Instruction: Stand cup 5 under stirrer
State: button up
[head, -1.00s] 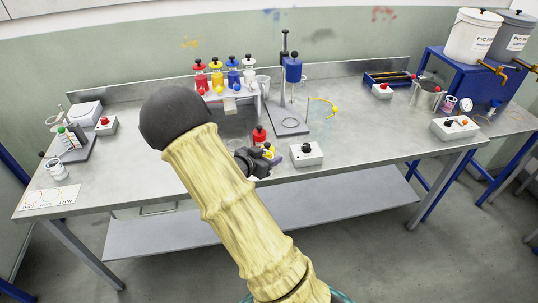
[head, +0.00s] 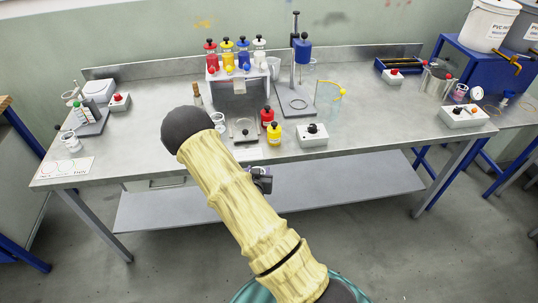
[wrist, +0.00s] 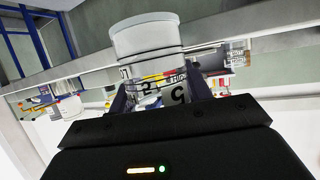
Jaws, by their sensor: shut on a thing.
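My gripper (wrist: 160,88) is shut on a pale cup (wrist: 148,38) in the wrist view. In the head view, a dark part of my gripper (head: 262,182) shows beside my arm, in front of the table's front edge; the held cup is hidden there. The stirrer (head: 303,52) is a blue motor on an upright stand at the back middle of the table. Its base plate (head: 295,102) has a ring-shaped mark, and no cup is visible on it. The held cup is well apart from the stirrer.
A red bottle (head: 266,115), a yellow bottle (head: 274,134) and a control box (head: 313,135) stand near the front edge, before the stirrer. A rack with colored bottles (head: 237,72) is left of it. A clear beaker with a yellow rim (head: 328,98) is right of it.

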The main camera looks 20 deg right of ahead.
jog(key=s+a+f+n+t+y, duration=0.1)
jog(key=s+a+f+n+y, duration=0.2)
jog(key=f, duration=0.4)
jog(key=s+a+f+n+t+y, duration=0.1)
jog(key=s+a+f+n+y, duration=0.2)
jog(key=s+a+f+y, duration=0.1)
notch_tip(320, 180, down, 3)
jog(key=shift+s+a+r, duration=0.15)
jog(key=shift+s+a, duration=0.3)
jog(key=shift+a, duration=0.8)
